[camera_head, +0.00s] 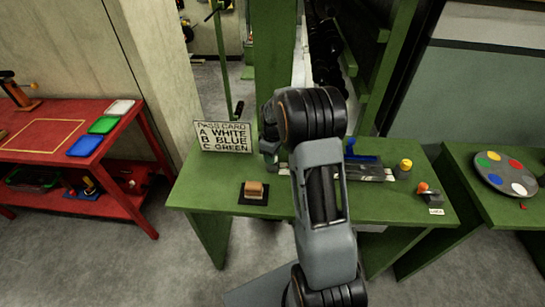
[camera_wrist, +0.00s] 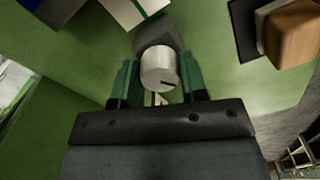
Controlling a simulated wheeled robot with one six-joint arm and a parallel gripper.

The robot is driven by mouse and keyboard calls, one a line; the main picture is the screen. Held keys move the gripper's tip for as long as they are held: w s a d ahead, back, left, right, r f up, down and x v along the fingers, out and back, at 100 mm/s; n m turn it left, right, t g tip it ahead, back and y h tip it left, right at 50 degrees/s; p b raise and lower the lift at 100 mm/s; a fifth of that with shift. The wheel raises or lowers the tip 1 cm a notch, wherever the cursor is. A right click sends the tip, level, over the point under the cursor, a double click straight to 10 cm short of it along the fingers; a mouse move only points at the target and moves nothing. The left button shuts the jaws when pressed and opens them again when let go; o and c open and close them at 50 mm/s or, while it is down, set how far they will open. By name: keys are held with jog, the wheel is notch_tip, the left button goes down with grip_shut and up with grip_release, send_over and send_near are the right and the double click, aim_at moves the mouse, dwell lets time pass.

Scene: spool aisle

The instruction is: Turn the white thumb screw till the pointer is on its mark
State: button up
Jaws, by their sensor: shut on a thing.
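In the wrist view the white thumb screw (camera_wrist: 157,58) is a short pale cylinder with a small dark line on its end face. It stands in front of a grey block (camera_wrist: 152,36). The two green fingers of my gripper (camera_wrist: 158,74) are on either side of it, shut on it.
On the green table (camera_head: 225,185) are a pass card sign (camera_head: 222,137), a wooden block on a dark pad (camera_head: 254,192), a blue piece (camera_head: 361,158), a yellow knob (camera_head: 405,164) and an orange knob (camera_head: 422,187). A red table (camera_head: 125,180) stands left. A colour disc (camera_head: 505,173) lies right.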

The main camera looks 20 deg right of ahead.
jog(key=n+b, duration=0.1)
jog(key=n, duration=0.4)
jog(key=shift+n, duration=0.3)
jog(key=n+b, duration=0.1)
jog(key=n, duration=0.4)
jog(key=shift+n, duration=0.3)
jog(key=o, duration=0.9)
jog(key=shift+r, duration=0.1)
notch_tip(320, 180, up, 14)
jog(key=shift+d+f, duration=0.1)
jog(key=shift+f, duration=0.05)
dwell(0.6)
